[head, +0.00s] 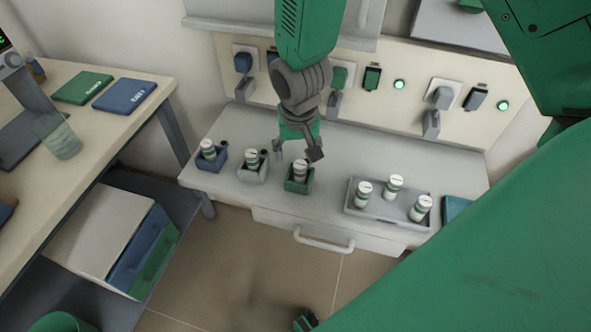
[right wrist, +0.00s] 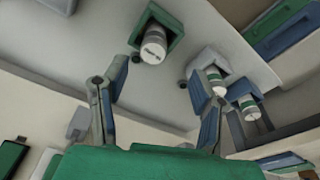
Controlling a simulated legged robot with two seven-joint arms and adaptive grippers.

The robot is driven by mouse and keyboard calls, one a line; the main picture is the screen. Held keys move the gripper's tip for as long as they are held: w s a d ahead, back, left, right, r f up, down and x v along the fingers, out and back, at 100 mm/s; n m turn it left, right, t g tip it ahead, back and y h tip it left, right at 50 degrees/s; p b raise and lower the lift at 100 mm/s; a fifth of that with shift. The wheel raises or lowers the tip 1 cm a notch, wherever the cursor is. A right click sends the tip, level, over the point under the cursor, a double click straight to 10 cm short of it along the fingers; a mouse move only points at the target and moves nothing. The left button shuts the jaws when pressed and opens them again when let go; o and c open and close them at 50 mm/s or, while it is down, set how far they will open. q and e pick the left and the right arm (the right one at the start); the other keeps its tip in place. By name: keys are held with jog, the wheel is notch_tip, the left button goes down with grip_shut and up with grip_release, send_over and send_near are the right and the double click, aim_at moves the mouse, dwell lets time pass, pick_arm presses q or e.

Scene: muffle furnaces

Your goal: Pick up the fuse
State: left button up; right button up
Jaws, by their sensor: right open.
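My right gripper (head: 297,156) points down over the bench with its fingers apart, just behind and above the fuse (head: 300,171) in the green holder (head: 299,187). In the right wrist view the gripper (right wrist: 158,75) is open and empty, and this fuse (right wrist: 153,46) lies just beyond the fingertips, within the green holder (right wrist: 172,27). A second fuse (head: 252,160) stands in a pale grey holder (head: 252,174). A third fuse (head: 208,150) stands in a blue holder (head: 211,164). The fuses are white with green bands. My left gripper is not identifiable.
A grey tray (head: 378,213) with three similar fuses stands to the right on the bench (head: 345,160). Sockets and switches line the back panel (head: 420,70). A side table with a green book (head: 82,87) and a blue book (head: 125,95) is at left.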

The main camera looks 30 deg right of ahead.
aim_at(302, 164)
jog(key=shift+d+f, duration=0.7)
jog(key=f, duration=0.2)
jog(key=f+b, duration=0.1)
jog(key=f, duration=0.1)
jog(key=shift+w+a+f, duration=0.2)
jog(key=shift+a, duration=0.3)
jog(key=shift+d+f, duration=0.15)
jog(key=shift+d, duration=0.45)
grip_shut()
